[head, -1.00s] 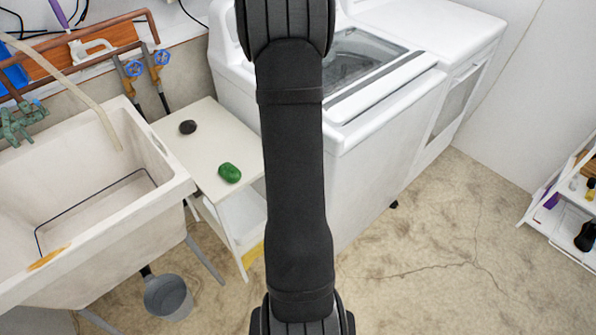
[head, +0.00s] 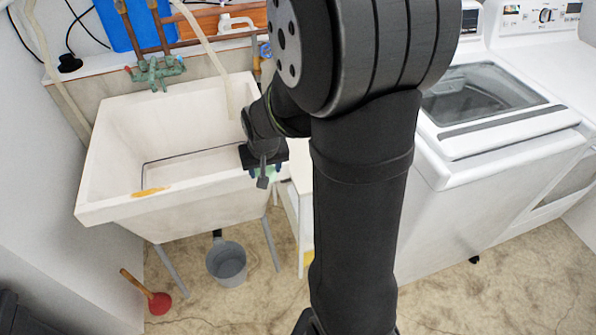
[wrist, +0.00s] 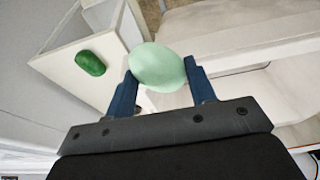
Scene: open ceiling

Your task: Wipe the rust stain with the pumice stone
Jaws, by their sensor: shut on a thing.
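The rust stain (head: 149,192) is an orange-brown streak on the front rim of the white laundry sink (head: 205,208), at its left part. My gripper (head: 264,178) is at the right front corner of the sink, well to the right of the stain. In the wrist view its blue fingers (wrist: 158,68) are shut on a smooth, pale green oval stone (wrist: 157,66). In the head view only a sliver of that stone shows behind the fingers. I cannot tell from its look alone whether it is pumice.
A dark green lump (wrist: 90,63) lies on the small side table (wrist: 64,68). My arm hides most of that table in the head view. A grey bucket (head: 227,263) and a red plunger (head: 159,303) stand on the floor. A washer (head: 450,180) is at right.

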